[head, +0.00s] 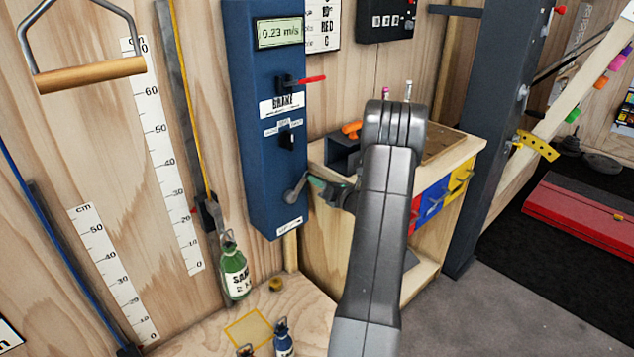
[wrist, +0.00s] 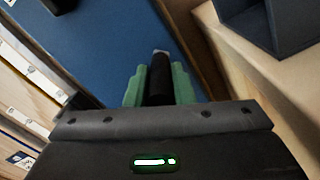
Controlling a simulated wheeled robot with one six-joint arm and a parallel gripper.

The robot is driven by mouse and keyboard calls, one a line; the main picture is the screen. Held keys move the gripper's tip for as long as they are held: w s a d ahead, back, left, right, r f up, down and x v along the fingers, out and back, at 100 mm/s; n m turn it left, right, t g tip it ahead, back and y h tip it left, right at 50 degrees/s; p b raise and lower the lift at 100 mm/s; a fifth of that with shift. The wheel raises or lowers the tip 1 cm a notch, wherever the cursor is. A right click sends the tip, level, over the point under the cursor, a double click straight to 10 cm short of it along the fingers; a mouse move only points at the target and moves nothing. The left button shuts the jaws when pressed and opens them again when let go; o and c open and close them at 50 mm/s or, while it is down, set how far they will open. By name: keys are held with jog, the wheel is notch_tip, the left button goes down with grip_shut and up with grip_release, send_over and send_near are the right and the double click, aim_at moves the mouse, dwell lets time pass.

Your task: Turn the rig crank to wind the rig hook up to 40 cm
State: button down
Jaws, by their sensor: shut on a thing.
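The rig crank (head: 296,190) is a grey arm low on the front of the blue rig box (head: 262,165). My gripper (head: 318,187) is at the crank, its green fingers shut on the black crank handle, which shows between them in the wrist view (wrist: 160,80). A green weight (head: 233,270) with a white label hangs beside a white cm scale (head: 165,165), left of the box. The rig hook appears to be at its top, too small to make out. A small red mark (head: 194,210) on the dark slider (head: 208,212) sits near 20 on the scale.
The box display (head: 279,32) reads 0.23 m/s. A red-handled brake lever (head: 302,80) and black knob (head: 287,138) sit above the crank. A wooden cabinet (head: 325,245) stands close right. Dark blue weights (head: 283,338) stand on the wooden platform (head: 300,312) below.

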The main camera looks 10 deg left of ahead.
jog(key=shift+w+d+f, duration=0.1)
jog(key=shift+d+f, duration=0.05)
jog(key=shift+f, duration=0.15)
jog(key=c, duration=1.3)
grip_release()
jog(key=shift+o, duration=0.2)
jog(key=shift+r, duration=0.1)
jog(key=v, duration=1.3)
jog(key=shift+s+d+b, duration=0.25)
jog(key=shift+b, duration=0.15)
